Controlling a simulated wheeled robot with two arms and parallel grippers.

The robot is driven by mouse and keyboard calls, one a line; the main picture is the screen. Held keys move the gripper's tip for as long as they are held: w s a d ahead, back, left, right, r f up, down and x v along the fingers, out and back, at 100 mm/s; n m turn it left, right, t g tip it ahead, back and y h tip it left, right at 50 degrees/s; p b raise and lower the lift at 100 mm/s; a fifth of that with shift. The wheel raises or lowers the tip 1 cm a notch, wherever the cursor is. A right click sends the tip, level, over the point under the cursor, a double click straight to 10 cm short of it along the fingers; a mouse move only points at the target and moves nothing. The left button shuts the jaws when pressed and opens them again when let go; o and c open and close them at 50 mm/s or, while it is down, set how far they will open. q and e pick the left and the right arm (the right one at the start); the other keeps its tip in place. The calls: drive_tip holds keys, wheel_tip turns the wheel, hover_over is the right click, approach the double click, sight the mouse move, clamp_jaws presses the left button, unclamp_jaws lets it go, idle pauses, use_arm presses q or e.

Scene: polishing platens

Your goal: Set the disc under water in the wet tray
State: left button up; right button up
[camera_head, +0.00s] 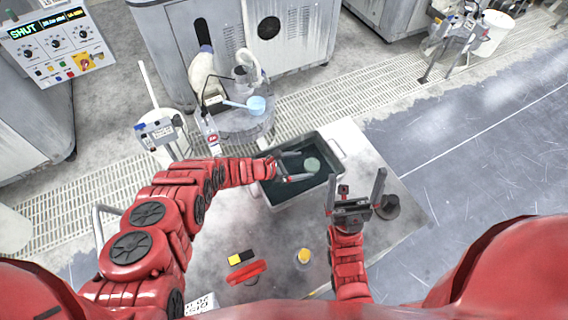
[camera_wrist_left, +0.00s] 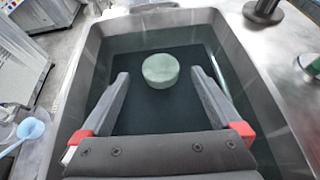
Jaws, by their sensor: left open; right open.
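The wet tray (camera_head: 268,192) is a dark grey rectangular basin of water on the table; its rim also shows in the left wrist view (camera_wrist_left: 72,100). The pale green round disc (camera_head: 312,164) lies inside the tray, toward its right part; in the left wrist view the disc (camera_wrist_left: 160,70) sits over a dark panel at the tray's floor. My left gripper (camera_head: 296,165) is open over the tray, its fingers apart, with the disc beyond the fingertips and not between them. My right gripper (camera_head: 357,186) is open and empty at the tray's right front corner.
A dark round knob-like piece (camera_head: 387,207) stands on the table right of my right gripper. A yellow and black block (camera_head: 241,258), a red object (camera_head: 247,272) and a yellow-topped piece (camera_head: 304,256) lie in front. A round stand with a blue ladle (camera_head: 256,105) is behind the tray.

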use_arm(q)
drive_tip(key=v, duration=0.9)
drive_tip(key=shift+a+p, duration=0.1)
drive_tip(key=shift+p, duration=0.2)
